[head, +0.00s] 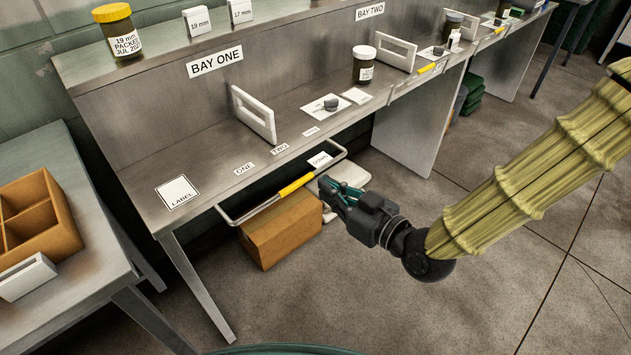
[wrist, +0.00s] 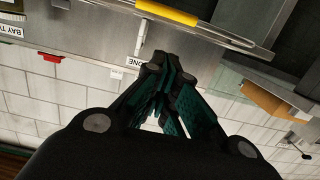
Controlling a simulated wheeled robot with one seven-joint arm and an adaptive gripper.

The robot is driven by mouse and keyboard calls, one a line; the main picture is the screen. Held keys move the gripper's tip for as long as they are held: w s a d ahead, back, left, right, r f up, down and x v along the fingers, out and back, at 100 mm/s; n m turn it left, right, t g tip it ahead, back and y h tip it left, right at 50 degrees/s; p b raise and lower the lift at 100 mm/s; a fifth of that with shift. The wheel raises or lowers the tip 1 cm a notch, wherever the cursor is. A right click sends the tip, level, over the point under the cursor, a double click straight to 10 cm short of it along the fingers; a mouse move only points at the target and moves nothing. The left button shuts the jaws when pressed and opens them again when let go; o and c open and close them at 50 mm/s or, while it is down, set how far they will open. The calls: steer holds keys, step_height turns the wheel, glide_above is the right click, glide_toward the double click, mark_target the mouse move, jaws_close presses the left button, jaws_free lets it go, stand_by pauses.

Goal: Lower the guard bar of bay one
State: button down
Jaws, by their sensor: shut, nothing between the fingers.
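The guard bar of bay one is a thin metal bar with a yellow grip (head: 297,185), running along the front of the bench under the BAY ONE sign (head: 215,62). It stands out from the bench front at about the height of the bench edge. The yellow grip also shows at the top of the wrist view (wrist: 167,12). My gripper (head: 325,187) is shut and empty, its tips close to the right end of the yellow grip in the head view. In the wrist view the fingertips (wrist: 163,66) appear apart from the bar. I cannot tell the exact depth gap.
A cardboard box (head: 280,230) lies on the floor under the bar. A white upright plate (head: 254,115) stands on the bench, with a dark part on a card (head: 327,105) to its right. A side table with a wooden tray (head: 60,215) is at left. The floor at right is clear.

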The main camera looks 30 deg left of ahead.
steer(key=shift+v, duration=0.85)
steer(key=s+d+f+m+g+h+p, duration=0.15)
steer(key=d+f+m+h, duration=0.25)
steer(key=d+f, duration=0.6)
steer(key=s+d+f+m+h+p, duration=0.2)
steer(key=d+f+m+h+p, duration=0.15)
steer(key=d+f, duration=0.65)
steer(key=s+d+f+m+g+h+p, duration=0.1)
steer(key=s+d+f+m+g+h, duration=0.1)
steer(key=s+d+f, duration=0.4)
steer(key=s+d+f+m+g+h+p, duration=0.2)
steer(key=s+d+f+m+h, duration=0.2)
steer(key=s+d, duration=0.6)
steer(key=d+f+h, duration=0.1)
steer(key=d+f, duration=0.1)
steer(key=d, duration=0.2)
steer(key=shift+f+g+h, duration=0.15)
steer(key=shift+g+h, duration=0.2)
steer(key=shift+a+m, duration=0.15)
steer(key=shift+m, duration=0.1)
